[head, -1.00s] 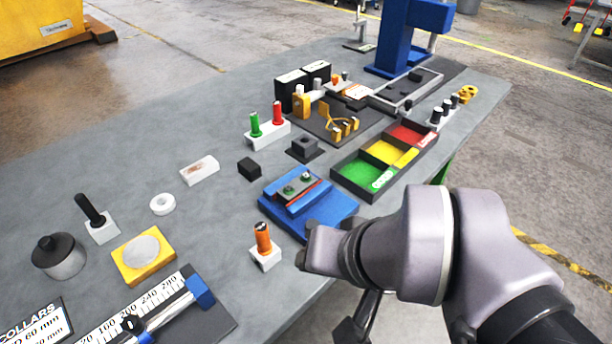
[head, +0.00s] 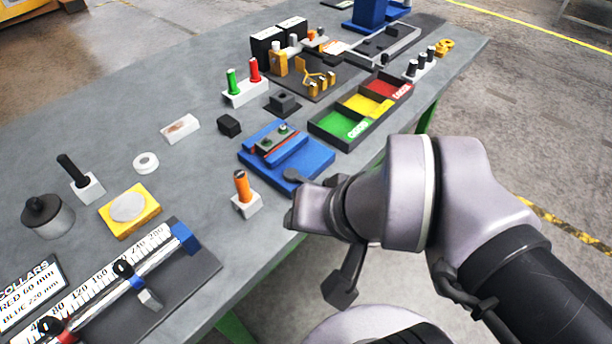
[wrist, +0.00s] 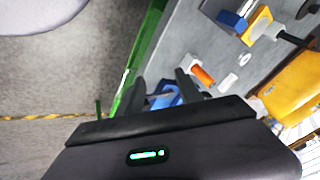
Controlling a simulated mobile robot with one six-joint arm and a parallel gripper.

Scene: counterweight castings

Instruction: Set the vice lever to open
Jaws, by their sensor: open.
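The blue vice (head: 317,160) sits near the table's front edge in the head view, with grey jaws and a thin red strip on top. A dark grey rounded piece (head: 292,175) shows at its front; it may be the lever's end, and the rest of the lever is not clear. My gripper (head: 292,216) is beside the vice's front side, its fingers mostly hidden by the wrist. In the wrist view my gripper (wrist: 160,86) is open, and part of the blue vice (wrist: 166,98) shows between and beyond the fingers. I see nothing held.
An orange-handled peg in a white block (head: 242,190) stands just left of the vice. A tray with green, yellow and red compartments (head: 345,139) lies to its right. A measuring scale (head: 150,245) is at the near left. The floor in front of the table is open.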

